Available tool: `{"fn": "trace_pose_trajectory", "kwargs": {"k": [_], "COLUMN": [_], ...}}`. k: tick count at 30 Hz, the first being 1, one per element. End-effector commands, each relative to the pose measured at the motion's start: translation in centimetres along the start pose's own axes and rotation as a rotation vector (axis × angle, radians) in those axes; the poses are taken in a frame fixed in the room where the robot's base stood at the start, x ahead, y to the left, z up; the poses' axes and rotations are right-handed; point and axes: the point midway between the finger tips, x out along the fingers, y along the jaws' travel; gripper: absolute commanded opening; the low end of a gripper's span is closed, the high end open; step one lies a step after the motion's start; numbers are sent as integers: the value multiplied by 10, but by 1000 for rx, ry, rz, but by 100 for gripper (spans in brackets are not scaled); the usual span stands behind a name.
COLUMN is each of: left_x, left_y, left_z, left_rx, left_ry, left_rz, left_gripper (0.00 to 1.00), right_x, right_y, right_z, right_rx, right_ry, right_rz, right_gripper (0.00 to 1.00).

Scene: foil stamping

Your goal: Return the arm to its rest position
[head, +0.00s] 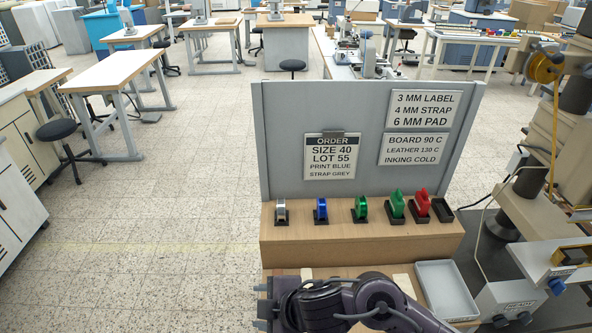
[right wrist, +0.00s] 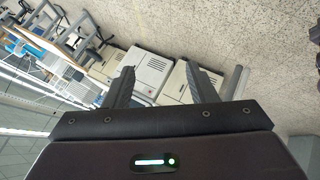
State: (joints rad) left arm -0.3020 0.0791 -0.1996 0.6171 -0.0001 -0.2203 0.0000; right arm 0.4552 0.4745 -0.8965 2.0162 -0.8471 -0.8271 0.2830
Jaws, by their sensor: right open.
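My right arm reaches in at the bottom of the head view, and its gripper (head: 262,306) points left over the front of the wooden bench. In the right wrist view the gripper (right wrist: 159,78) has its two dark fingers spread apart with nothing between them. Beyond the fingers are pale cabinets and the speckled floor, some way off. My left gripper is not in view.
A wooden ledge (head: 400,236) holds foil rolls and red and green items in dark holders, before a grey sign panel (head: 290,140). A pale tray (head: 446,289) lies right of my arm. A machine (head: 545,215) stands at right.

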Motion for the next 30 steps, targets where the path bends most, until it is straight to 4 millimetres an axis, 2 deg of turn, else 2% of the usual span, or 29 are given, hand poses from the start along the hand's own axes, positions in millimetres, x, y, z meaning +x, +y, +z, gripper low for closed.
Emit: {"fn": "trace_pose_trajectory", "kwargs": {"k": [1,2,5,7,10,12,18,27,30], "left_x": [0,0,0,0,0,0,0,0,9], "left_y": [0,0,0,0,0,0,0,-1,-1], "left_z": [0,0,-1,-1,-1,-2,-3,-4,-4], "left_rx": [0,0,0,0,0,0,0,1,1], "left_ry": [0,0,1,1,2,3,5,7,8], "left_rz": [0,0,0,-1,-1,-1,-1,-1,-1], "left_gripper": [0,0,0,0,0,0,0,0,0], "right_x": [-7,-13,-33,-50,-73,-88,-124,-173,-139], "right_y": [4,10,23,26,17,5,-38,-106,-115], "right_z": [-9,-9,4,27,67,94,149,197,215], "right_rx": [101,161,377,541,767,897,1171,1461,1450], "right_ry": [12,8,-35,-91,-192,-264,-437,-649,-649], "right_rz": [52,85,177,224,263,274,269,229,221], "right_gripper": [51,51,51,51,51,51,51,51,51]}}
